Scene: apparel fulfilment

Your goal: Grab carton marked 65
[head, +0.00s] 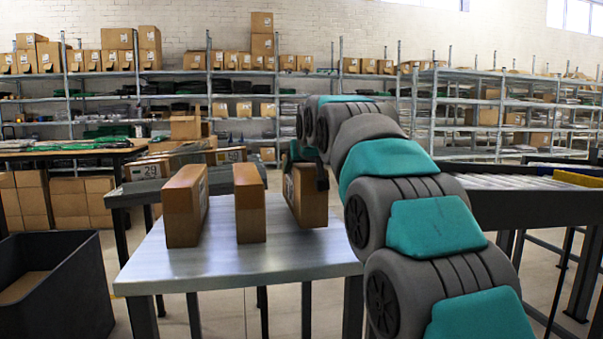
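Three brown cartons stand upright in a row on a metal table: a left carton (183,215), a middle carton (249,205) and a right carton (307,205). My gripper (307,172) is at the top of the right carton, with a dark finger against its right upper part. My arm hides part of the gripper, so its grip on the carton is unclear. The right carton's base appears to rest on the table. White labels show on the sides of the left and right cartons, but their numbers are unreadable. I cannot tell which carton is marked 65.
The metal table (262,270) is clear in front of the cartons. More labelled cartons lie behind it; one (147,169) seems to read 29. A dark open bin (85,290) stands at left, a roller conveyor (520,183) at right. Stocked shelves line the back.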

